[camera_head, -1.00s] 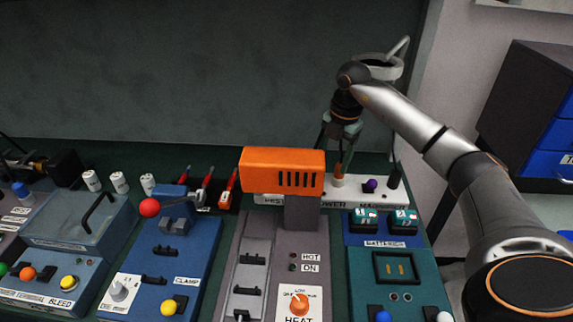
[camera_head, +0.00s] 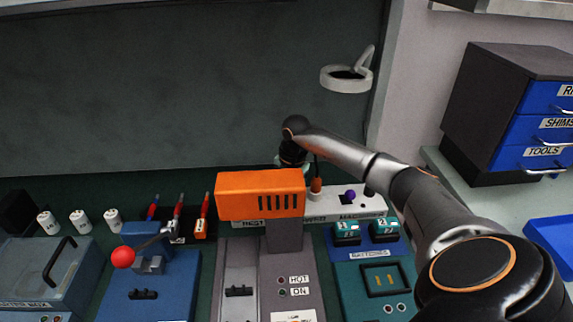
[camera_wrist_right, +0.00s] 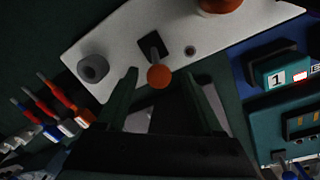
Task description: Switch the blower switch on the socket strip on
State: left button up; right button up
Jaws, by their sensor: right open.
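The white socket strip (camera_head: 372,204) stands at the back of the bench, partly hidden behind the orange heater box (camera_head: 260,194). Its visible label is partly covered. In the right wrist view the strip (camera_wrist_right: 120,42) carries a toggle switch with an orange ball tip (camera_wrist_right: 159,77) in a dark square opening. A small dark round indicator (camera_wrist_right: 190,50) sits beside it. My right gripper (camera_wrist_right: 165,92) is open, with the orange tip between its finger ends; contact cannot be told. In the head view the orange box hides its fingers. My left gripper is not in view.
A purple-tipped switch (camera_head: 349,194) and an orange plug (camera_head: 316,186) with a cable stand on the strip. A grey knob-like socket piece (camera_wrist_right: 92,68) is at its other end. Red-handled tools (camera_head: 178,212) stand left of the orange box. A battery charger (camera_head: 367,236) is in front.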

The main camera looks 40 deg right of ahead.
jog(key=shift+w+f, duration=0.15)
jog(key=shift+f, duration=0.9)
grip_shut()
dwell(0.7)
